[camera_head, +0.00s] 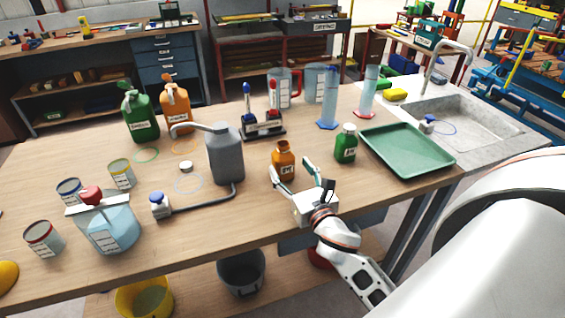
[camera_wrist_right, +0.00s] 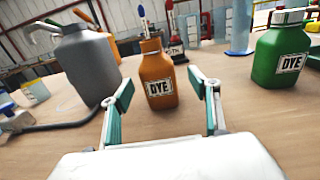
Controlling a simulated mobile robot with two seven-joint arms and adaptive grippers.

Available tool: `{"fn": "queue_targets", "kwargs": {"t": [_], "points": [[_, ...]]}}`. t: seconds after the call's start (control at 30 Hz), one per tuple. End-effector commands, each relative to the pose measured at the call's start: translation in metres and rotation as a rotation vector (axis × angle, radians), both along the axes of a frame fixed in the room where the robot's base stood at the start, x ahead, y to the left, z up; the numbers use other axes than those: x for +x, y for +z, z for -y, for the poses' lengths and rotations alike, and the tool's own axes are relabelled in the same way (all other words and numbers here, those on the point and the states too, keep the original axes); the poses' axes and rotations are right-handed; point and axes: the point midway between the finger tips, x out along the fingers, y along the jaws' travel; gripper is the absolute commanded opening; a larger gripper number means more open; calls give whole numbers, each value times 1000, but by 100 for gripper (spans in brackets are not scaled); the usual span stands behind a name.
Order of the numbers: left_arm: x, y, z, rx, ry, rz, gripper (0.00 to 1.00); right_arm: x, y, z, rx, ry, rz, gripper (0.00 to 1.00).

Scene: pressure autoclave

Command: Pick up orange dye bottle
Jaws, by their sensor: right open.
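The orange dye bottle (camera_head: 284,160) stands upright on the wooden table near its front edge. In the right wrist view the bottle (camera_wrist_right: 157,80) shows its white DYE label facing me. My right gripper (camera_head: 292,170) is open, just in front of the bottle. In the right wrist view the fingers (camera_wrist_right: 164,105) are spread, one to each side of the bottle, and appear not to touch it. My left gripper is not in view.
A green dye bottle (camera_head: 346,143) stands to the right, beside a green tray (camera_head: 408,150). A grey canister (camera_head: 226,155) with a pipe stands to the left. A stand with red and blue items (camera_head: 262,128) is behind. Blue cylinders (camera_head: 328,98) stand further back.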

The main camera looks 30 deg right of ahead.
Motion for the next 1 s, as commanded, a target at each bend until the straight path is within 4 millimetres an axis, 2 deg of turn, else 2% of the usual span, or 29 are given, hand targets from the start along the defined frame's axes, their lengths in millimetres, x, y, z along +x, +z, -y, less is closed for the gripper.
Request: {"fn": "queue_targets", "kwargs": {"t": [0.3, 0.43, 0.63, 0.67, 0.83, 0.87, 1.0], "points": [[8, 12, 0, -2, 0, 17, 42, 42, 1, 4, 1, -1, 0, 61], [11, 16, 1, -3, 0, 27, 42, 49, 0, 6, 0, 0, -1, 61], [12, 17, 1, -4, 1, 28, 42, 49, 0, 6, 0, 1, -1, 61], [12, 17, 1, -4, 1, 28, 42, 49, 0, 6, 0, 1, -1, 58], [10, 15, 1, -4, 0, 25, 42, 49, 0, 6, 0, 1, -1, 14], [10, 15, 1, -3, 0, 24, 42, 49, 0, 6, 0, 1, -1, 11], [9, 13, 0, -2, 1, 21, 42, 49, 1, 6, 1, 1, 1, 11]]}}
